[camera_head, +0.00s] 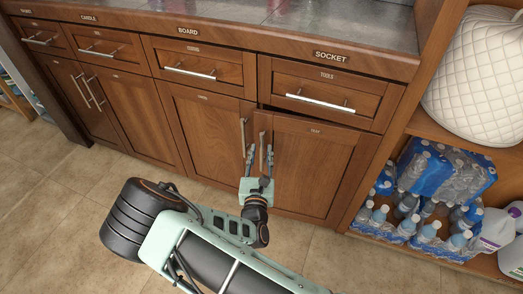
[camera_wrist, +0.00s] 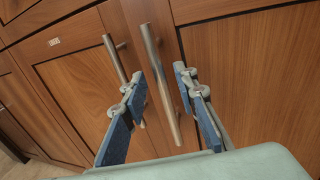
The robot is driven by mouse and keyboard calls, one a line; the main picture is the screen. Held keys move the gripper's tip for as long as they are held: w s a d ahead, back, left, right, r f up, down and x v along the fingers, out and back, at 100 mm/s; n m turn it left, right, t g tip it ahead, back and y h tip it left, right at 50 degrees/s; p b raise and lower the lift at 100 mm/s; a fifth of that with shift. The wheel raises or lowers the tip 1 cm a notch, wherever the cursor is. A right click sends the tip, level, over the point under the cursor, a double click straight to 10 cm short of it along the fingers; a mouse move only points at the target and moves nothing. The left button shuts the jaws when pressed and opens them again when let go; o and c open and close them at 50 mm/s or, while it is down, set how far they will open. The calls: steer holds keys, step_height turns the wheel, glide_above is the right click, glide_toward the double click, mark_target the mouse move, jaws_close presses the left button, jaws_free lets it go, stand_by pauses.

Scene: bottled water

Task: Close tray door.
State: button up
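The tray door (camera_head: 312,165) is the right-hand cabinet door under the drawer marked tools. A dark gap along its top left and its edge standing out from the neighbouring door show it slightly ajar. Its upright metal handle (camera_head: 262,151) is near its left edge; it also shows in the wrist view (camera_wrist: 160,85). My gripper (camera_head: 259,153) is in front of this handle. In the wrist view its two blue-padded fingers (camera_wrist: 159,78) are apart, one on each side of the handle, with clear space between. Whether a finger touches the door cannot be told.
The neighbouring closed door (camera_head: 205,135) has its own handle (camera_head: 243,135), close to my left finger. The tools drawer (camera_head: 322,92) above is shut. Packs of bottled water (camera_head: 440,176) stand on the shelf at right. The tiled floor (camera_head: 60,190) at left is clear.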

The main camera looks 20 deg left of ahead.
steer(key=shift+x, duration=1.25)
jaws_close()
